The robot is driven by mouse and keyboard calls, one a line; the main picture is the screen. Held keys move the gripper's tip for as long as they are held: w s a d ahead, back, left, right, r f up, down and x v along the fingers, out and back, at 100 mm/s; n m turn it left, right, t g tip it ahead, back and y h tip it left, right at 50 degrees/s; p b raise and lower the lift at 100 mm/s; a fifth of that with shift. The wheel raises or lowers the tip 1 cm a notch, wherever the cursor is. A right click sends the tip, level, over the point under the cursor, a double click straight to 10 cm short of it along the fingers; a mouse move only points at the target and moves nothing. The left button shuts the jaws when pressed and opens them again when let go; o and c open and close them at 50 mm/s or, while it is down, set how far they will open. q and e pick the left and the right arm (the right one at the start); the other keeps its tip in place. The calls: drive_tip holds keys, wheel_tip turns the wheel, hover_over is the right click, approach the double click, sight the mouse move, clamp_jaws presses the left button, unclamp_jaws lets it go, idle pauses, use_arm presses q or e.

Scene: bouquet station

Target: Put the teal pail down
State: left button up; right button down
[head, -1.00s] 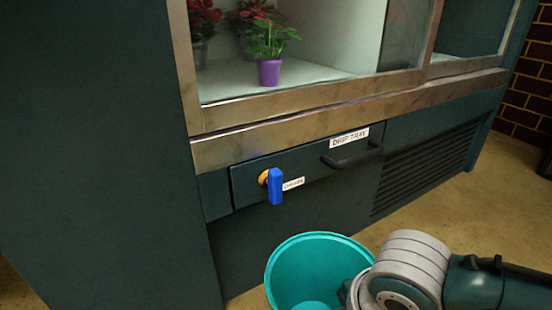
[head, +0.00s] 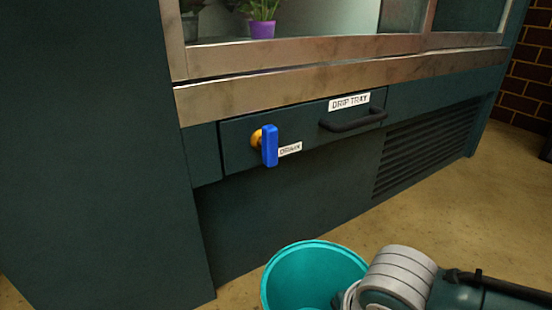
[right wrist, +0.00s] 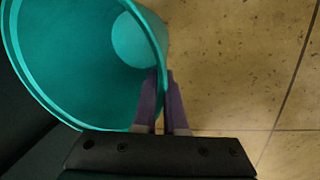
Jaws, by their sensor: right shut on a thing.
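The teal pail (head: 312,275) is at the bottom of the head view, in front of the cabinet and cut off by the lower edge. Its open mouth faces up and it looks empty inside. In the right wrist view the pail (right wrist: 75,80) fills the left side. My right gripper (right wrist: 165,90) is shut on the pail's rim, one finger inside and one outside the wall. In the head view my right arm hides part of the pail's right side. I cannot tell whether the pail's base touches the floor. My left gripper is not in view.
A dark green cabinet (head: 270,225) stands behind the pail, with a blue drain valve handle (head: 269,146) and a drip tray drawer handle (head: 353,120). A purple pot (head: 262,29) stands inside it. The tan floor (head: 440,220) is clear to the right.

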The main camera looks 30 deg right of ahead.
drive_tip(key=shift+f, duration=0.15)
drive_tip(key=c, duration=1)
unclamp_jaws()
drive_tip(key=s+r+m+p, duration=0.3)
drive_tip(key=r+m, duration=0.1)
drive_tip(key=r, duration=0.4)
drive_tip(key=s+a+r+m+t+p, duration=0.1)
drive_tip(key=s+r+m+p, duration=0.2)
drive_tip(key=r, duration=0.6)
drive_tip(key=s+r+m+p, duration=0.3)
drive_tip(key=r+m+p, duration=0.1)
drive_tip(key=r+m, duration=0.3)
drive_tip(key=shift+s+a+r+y+p, duration=0.1)
drive_tip(key=shift+a+r+y+p, duration=0.05)
drive_tip(key=shift+r, duration=0.4)
drive_tip(key=shift+s+a+r+y+p, duration=0.1)
drive_tip(key=shift+a+r+y+p, duration=0.05)
drive_tip(key=shift+r, duration=0.35)
